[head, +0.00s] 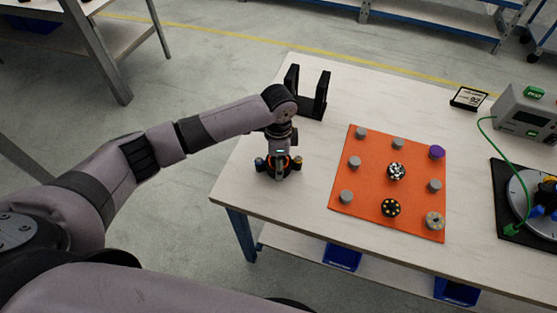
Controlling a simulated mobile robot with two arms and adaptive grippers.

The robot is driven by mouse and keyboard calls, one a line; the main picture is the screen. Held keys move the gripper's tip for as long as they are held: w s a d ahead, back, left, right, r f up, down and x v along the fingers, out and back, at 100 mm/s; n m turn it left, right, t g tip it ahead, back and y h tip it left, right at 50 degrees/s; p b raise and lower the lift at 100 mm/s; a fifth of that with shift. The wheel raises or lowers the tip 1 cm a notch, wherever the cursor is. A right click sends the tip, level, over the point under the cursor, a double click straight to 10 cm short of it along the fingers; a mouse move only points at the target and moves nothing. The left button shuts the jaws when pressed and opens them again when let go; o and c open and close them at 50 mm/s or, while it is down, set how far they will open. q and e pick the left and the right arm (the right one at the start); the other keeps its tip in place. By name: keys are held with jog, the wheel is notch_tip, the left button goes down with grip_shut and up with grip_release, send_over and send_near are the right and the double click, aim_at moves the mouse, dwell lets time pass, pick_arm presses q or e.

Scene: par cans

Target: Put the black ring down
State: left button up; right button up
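My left gripper (279,171) points down at the near left part of the pale table (258,205). Small dark parts with an orange band and blue and yellow bits show around its fingers. I cannot tell which are gripper and which a held thing, nor whether the fingers are open or shut. I cannot make out a separate black ring there. A round black piece with yellow dots (390,208) and a black and white round piece (396,171) lie on the orange mat (372,198). My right gripper is out of view.
A black two-post stand (311,97) stands just behind my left gripper. Several grey cylinders and a purple-topped piece (437,152) stand on the mat.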

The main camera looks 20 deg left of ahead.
pick_arm(q)
jog(key=shift+o, duration=1.4)
jog(key=shift+r, duration=0.1)
notch_tip(320, 180, up, 12)
